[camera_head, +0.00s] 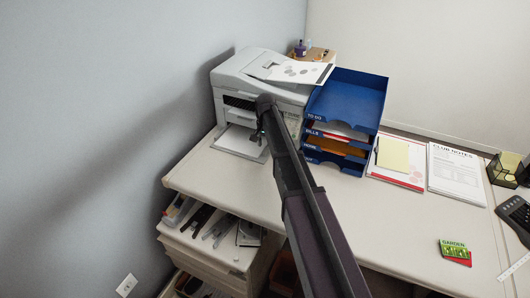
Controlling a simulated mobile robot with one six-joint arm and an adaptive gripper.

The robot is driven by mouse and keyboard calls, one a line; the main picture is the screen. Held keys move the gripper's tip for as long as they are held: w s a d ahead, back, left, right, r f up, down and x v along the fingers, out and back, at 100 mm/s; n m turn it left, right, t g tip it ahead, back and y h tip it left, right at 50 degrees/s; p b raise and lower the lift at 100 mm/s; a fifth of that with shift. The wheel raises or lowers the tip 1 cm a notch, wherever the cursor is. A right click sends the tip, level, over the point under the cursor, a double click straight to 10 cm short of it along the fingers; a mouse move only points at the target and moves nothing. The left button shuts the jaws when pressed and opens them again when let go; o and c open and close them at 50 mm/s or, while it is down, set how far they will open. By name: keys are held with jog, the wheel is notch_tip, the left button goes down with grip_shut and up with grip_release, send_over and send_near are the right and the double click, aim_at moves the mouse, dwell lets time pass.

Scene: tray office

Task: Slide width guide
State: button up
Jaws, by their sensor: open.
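A white printer (236,76) stands at the back left of the desk. A sheet with printed marks (302,72) lies on its top feeder. A pale paper tray (238,146) sticks out of its lower front. No width guide can be made out at this size. My arm reaches in from the lower right and hides part of the printer's front right side. My gripper (258,136) is small and dark, pointing down in front of the printer, over or beside the right part of the tray. It looks open and empty; whether it touches anything cannot be told.
A stacked blue letter tray (345,97) stands right of the printer, close to my arm. A clipboard (396,160), papers (455,168) and a green card packet (454,250) lie farther right. The desk's left front is clear.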

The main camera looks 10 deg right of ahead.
jog(key=shift+f+b, duration=0.65)
jog(key=shift+f, duration=0.3)
